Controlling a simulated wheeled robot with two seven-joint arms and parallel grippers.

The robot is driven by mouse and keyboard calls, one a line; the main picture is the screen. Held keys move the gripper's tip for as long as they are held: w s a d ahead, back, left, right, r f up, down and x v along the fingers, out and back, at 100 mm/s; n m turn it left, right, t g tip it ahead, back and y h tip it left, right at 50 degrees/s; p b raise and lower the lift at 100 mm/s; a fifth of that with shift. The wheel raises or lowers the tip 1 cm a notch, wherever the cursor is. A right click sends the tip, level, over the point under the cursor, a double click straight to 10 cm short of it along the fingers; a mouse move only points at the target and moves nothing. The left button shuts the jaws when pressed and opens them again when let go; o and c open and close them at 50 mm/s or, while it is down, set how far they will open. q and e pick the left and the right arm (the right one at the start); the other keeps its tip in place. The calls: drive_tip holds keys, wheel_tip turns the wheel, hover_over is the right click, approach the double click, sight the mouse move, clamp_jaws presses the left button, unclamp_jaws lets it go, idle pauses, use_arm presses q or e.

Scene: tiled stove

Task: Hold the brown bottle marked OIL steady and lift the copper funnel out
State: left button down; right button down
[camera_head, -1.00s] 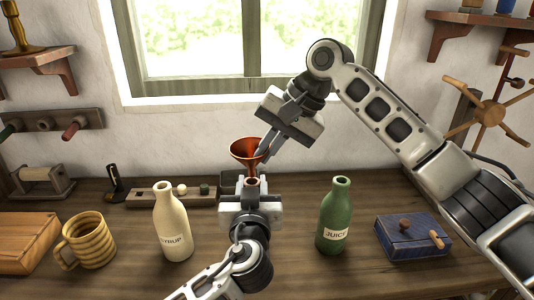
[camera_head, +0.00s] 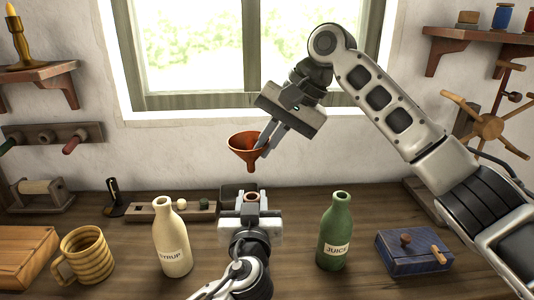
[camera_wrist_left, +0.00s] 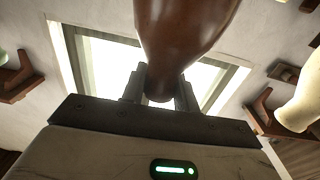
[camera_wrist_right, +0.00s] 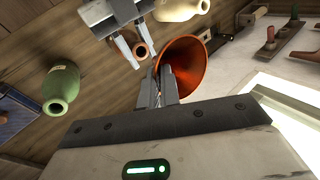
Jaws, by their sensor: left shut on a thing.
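The copper funnel (camera_head: 246,146) is in the air above the brown bottle (camera_head: 252,197), its spout apart from the bottle's mouth. My right gripper (camera_head: 268,146) is shut on the funnel's rim; the right wrist view shows the funnel (camera_wrist_right: 186,70) at the fingertips, with the open bottle mouth (camera_wrist_right: 142,50) beside it. My left gripper (camera_head: 252,207) is shut on the brown bottle, whose glossy body (camera_wrist_left: 185,30) fills the top of the left wrist view. In the head view the gripper hides most of the bottle, and its OIL mark does not show.
A cream SYRUP bottle (camera_head: 171,240) stands left of the held bottle and a green JUICE bottle (camera_head: 333,235) to the right. A striped mug (camera_head: 85,256) and a blue box (camera_head: 412,252) stand farther out. A wooden rack (camera_head: 150,212) lies behind. The window is at the back.

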use_arm(q)
drive_tip(key=c, duration=1)
unclamp_jaws()
use_arm(e)
drive_tip(key=shift+r, duration=0.1)
use_arm(q)
drive_tip(key=shift+s, duration=0.1)
